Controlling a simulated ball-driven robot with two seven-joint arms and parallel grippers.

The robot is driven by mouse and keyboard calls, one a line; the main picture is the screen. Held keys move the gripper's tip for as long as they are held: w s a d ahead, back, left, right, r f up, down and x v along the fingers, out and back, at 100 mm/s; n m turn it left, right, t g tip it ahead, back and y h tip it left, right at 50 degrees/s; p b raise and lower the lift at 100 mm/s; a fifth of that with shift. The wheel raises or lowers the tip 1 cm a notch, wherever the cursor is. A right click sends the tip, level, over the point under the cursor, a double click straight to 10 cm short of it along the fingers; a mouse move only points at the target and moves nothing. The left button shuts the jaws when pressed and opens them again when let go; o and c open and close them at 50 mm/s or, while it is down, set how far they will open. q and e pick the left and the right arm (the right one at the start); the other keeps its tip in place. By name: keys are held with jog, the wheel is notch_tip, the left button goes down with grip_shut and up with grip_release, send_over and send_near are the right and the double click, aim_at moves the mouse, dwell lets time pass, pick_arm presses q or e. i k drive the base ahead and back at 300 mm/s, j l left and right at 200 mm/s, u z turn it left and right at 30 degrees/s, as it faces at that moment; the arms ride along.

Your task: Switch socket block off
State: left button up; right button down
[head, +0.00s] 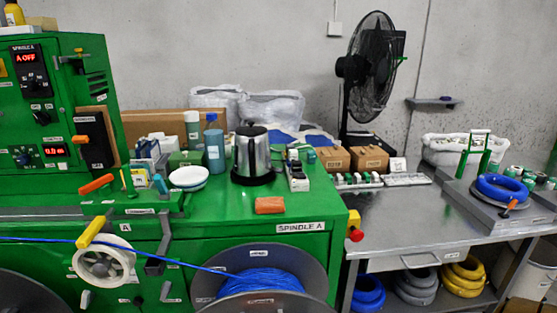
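A small socket block (298,178), pale with dark parts on top, stands on the green machine top in the head view, just right of the kettle. It looks like the socket block of the task, but its switch is too small to read as on or off. A longer white strip (405,179) with sockets or plugs lies at the back of the grey table to the right; I cannot tell exactly what it is. Neither of my grippers shows in this view.
A steel kettle (251,155) on a black base stands close left of the block, with a white bowl (188,177) further left. Cardboard boxes (369,158) and a black fan (372,70) stand behind right.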

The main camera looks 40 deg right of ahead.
aim_at(301, 176)
jog(key=l+u, duration=0.2)
jog(key=l, duration=1.45)
jog(key=l+u, duration=0.15)
jog(key=l, duration=1.5)
